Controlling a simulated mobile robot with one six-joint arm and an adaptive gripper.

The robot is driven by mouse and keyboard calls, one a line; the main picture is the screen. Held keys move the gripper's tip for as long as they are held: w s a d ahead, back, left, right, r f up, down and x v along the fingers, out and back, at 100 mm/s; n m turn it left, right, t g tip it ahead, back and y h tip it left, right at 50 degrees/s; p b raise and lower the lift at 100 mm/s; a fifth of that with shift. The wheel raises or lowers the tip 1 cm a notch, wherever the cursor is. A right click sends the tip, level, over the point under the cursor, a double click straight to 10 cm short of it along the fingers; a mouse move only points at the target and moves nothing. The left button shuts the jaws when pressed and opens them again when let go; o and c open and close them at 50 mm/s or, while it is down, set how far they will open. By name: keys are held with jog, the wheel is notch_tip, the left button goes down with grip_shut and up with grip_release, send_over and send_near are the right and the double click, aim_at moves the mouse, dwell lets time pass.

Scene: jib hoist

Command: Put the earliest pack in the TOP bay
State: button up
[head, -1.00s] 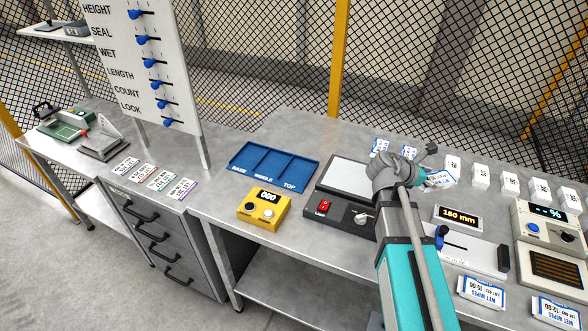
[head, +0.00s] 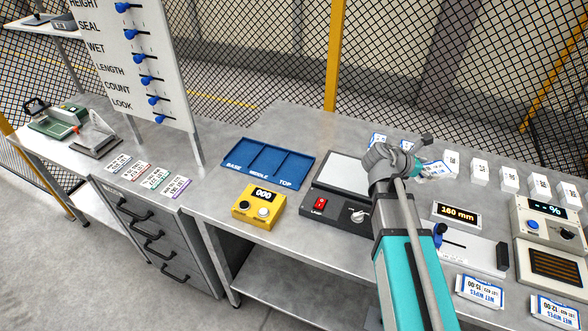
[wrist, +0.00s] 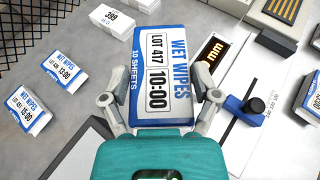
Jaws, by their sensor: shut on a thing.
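My gripper (wrist: 163,97) is shut on a white and blue wet wipes pack (wrist: 160,70) marked LOT 417, 10:00. In the head view my arm partly hides this pack (head: 436,170), which is above the bench. The blue tray (head: 238,172) has three bays marked BASE, MIDDLE and TOP, all empty. Its TOP bay (head: 293,168) is the right one, left of my gripper. Two other packs lie at the front right, marked 15:00 (head: 479,291) and 12:00 (head: 554,309). Two more lie at the left in the wrist view, one marked 13:00 (wrist: 64,72) and one hard to read (wrist: 28,108).
A black lamp box (head: 338,205) with a pale panel stands between the tray and my arm. A yellow counter (head: 259,202) reading 000 stands before the tray. A length gauge (head: 457,213), a percent meter (head: 545,220) and several white boxes (head: 480,170) are on the right.

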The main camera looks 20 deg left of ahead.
jog(key=s+a+n+t+y, duration=0.2)
jog(key=s+a+n+y, duration=0.1)
jog(key=a, duration=1.1)
jog(key=s+a+n+t+y, duration=0.2)
jog(key=s+a+n+y, duration=0.1)
jog(key=a, duration=1.1)
jog(key=s+a+n+t+y, duration=0.2)
jog(key=s+a+n+y, duration=0.2)
jog(key=a, duration=1.1)
jog(key=shift+p+v, duration=0.4)
jog(key=shift+v, duration=0.85)
jog(key=shift+f, duration=0.1)
jog(key=f+b+x, duration=0.1)
jog(key=b+x, duration=0.1)
jog(key=x, duration=0.3)
jog(key=b+x, duration=0.3)
jog(key=x, duration=0.1)
jog(key=s+f+b+x, duration=0.1)
jog(key=b+x, duration=0.2)
jog(key=x, duration=0.2)
jog(key=shift+w+d+f, duration=0.15)
jog(key=shift+d+f, duration=0.2)
jog(key=shift+f, duration=0.1)
jog(key=shift+w+d+f+b, duration=0.1)
jog(key=shift+w+f+b, duration=0.3)
jog(key=shift+b, duration=0.1)
jog(key=shift+r, duration=0.1)
